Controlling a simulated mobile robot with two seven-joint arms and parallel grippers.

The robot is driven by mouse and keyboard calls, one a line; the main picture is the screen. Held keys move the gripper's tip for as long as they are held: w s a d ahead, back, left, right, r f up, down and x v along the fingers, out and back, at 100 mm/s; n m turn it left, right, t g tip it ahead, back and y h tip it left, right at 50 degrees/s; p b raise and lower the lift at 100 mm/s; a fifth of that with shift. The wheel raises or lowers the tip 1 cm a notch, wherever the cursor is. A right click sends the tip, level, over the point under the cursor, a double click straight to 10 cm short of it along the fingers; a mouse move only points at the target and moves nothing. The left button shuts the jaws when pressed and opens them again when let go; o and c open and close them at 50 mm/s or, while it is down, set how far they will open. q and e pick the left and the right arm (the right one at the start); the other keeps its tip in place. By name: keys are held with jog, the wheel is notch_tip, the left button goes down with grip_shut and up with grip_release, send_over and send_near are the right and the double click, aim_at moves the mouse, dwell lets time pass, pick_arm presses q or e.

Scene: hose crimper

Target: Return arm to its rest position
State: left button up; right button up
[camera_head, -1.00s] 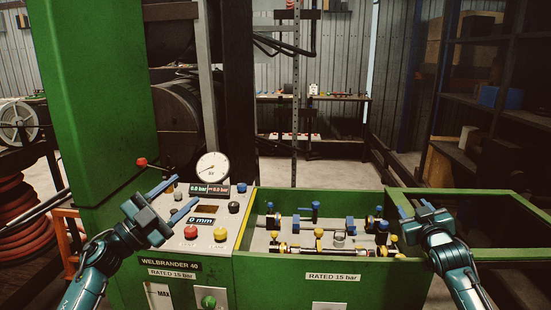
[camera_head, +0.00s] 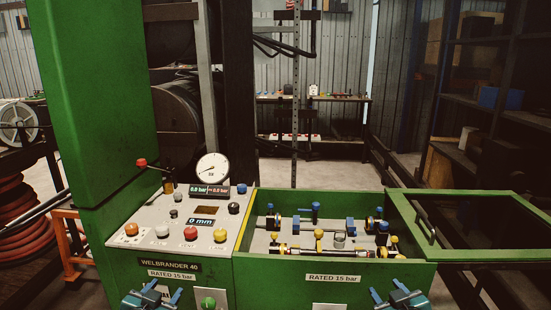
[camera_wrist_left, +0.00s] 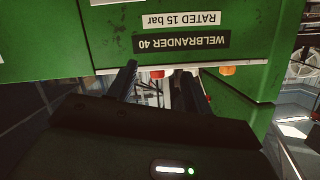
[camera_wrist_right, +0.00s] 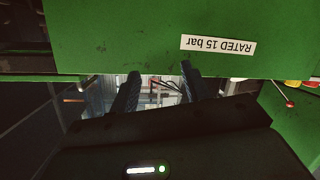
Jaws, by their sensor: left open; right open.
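My left gripper (camera_head: 152,294) is low at the bottom edge of the head view, in front of the machine's control panel face. Its two fingers stand apart and empty in the left wrist view (camera_wrist_left: 157,82). My right gripper (camera_head: 401,296) is low at the bottom right, in front of the green bin front. Its fingers are also apart and empty in the right wrist view (camera_wrist_right: 160,85). Both grippers are clear of the panel top and the bin. The green hose crimper (camera_head: 95,90) carries a sloped control panel (camera_head: 150,240) with a gauge (camera_head: 212,168) and coloured buttons.
The green open bin (camera_head: 335,272) right of the panel holds valves and fittings. Its framed lid (camera_head: 480,255) stands open to the right. A red-knobbed lever (camera_head: 142,162) rises at the panel's back left. Red hose coils (camera_head: 18,225) lie at far left.

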pick_arm(q)
jog(key=s+d+f+g+h, duration=0.1)
jog(key=s+d+f, duration=0.2)
jog(key=s, duration=0.6)
jog(key=s+d+f+g+h, duration=0.1)
jog(key=s+d+f, duration=0.3)
jog(key=s, duration=0.6)
jog(key=s+d+f+g, duration=0.2)
jog(key=s+d+f, duration=0.2)
jog(key=s, duration=0.6)
jog(key=shift+d+n+h, duration=0.4)
jog(key=shift+d, duration=0.45)
pick_arm(e)
jog(key=s+a+f+g+y, duration=0.1)
jog(key=s+a+f, duration=0.2)
jog(key=s, duration=0.6)
jog(key=s+a+f+g+y, duration=0.1)
jog(key=s+a+f, duration=0.3)
jog(key=s, duration=0.6)
jog(key=s+a+f+g, duration=0.2)
jog(key=s+a+f, duration=0.2)
jog(key=s, duration=0.6)
jog(key=shift+a+m+y, duration=0.4)
jog(key=shift+a, duration=0.45)
jog(key=shift+f, duration=0.1)
